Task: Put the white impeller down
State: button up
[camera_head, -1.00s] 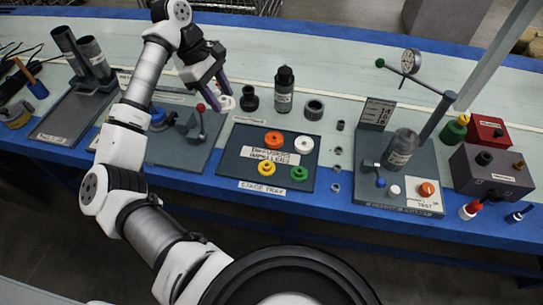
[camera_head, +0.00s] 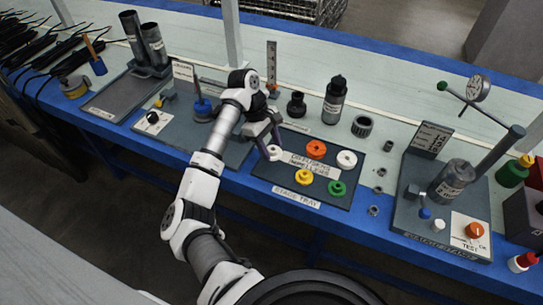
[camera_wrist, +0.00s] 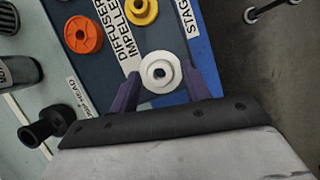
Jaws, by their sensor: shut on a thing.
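My gripper (camera_head: 273,150) is shut on a white impeller (camera_head: 274,154), at the left side of the dark stage tray (camera_head: 262,171). In the wrist view the white impeller (camera_wrist: 160,72) sits between the two purple fingertips (camera_wrist: 160,88), over the tray beside its printed label. I cannot tell whether it touches the tray. A second white piece (camera_head: 346,159) lies at the tray's right. Orange (camera_head: 316,149), yellow (camera_head: 304,177) and green (camera_head: 337,188) impellers also lie on the tray.
A test stand (camera_head: 447,190) is on the right.

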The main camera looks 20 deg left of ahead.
aim_at(274, 168)
jog(key=shift+f+p, duration=0.4)
jog(key=shift+f, duration=2.75)
jog(key=shift+f, duration=0.1)
jog(key=shift+f, duration=0.1)
jog(key=o, duration=1.2)
jog(key=shift+r, duration=0.35)
jog(key=shift+b+v, duration=1.45)
jog(key=shift+v, duration=4.45)
